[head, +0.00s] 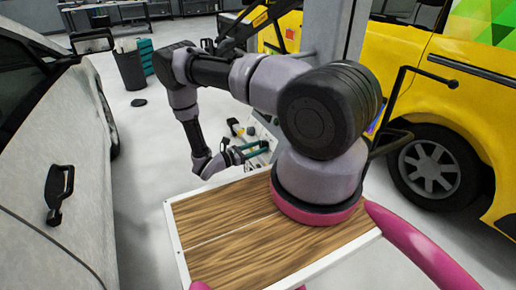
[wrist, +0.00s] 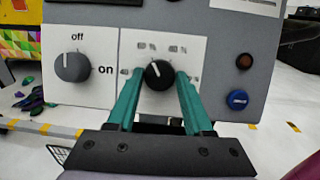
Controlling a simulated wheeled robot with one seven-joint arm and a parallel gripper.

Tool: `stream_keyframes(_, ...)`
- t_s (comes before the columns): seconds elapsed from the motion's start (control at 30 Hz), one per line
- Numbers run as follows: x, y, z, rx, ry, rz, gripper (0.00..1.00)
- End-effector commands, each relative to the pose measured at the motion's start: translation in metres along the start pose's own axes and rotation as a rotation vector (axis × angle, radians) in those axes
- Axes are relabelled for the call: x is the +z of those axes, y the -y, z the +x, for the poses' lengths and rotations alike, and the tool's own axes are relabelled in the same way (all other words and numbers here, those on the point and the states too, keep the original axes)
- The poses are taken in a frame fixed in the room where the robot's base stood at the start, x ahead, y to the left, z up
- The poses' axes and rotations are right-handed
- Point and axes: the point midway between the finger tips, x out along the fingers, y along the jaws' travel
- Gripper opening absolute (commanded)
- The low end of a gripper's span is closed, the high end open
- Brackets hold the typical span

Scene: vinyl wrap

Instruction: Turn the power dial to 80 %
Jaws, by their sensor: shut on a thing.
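The power dial (wrist: 158,75) is a small black round knob on a white plate in the wrist view. Its white pointer mark tilts up and slightly left. Small percent labels ring it, too blurred to read surely; the pointer lies nearest the upper left one. My gripper (wrist: 158,78) has its two green fingers on either side of the dial and is shut on it. In the head view my gripper (head: 250,150) is low beyond the wooden top, at a panel mostly hidden by my arm.
A larger grey off/on knob (wrist: 72,67) sits left of the dial, its mark pointing up. A dark red-brown button (wrist: 244,62) and a blue button (wrist: 238,99) are to the right. A white car (head: 50,150) and a yellow vehicle (head: 420,75) flank the workspace.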

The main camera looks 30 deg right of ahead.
Motion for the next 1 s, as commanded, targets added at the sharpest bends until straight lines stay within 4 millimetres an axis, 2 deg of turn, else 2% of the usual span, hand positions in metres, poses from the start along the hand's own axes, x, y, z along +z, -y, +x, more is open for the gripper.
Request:
stream_keyframes(0.37,0.0000,-0.0027,-0.0007,-0.059,0.009,0.153,0.00)
stream_keyframes(1.0,0.0012,-0.0072,0.0005,-0.277,0.039,0.691,0.00)
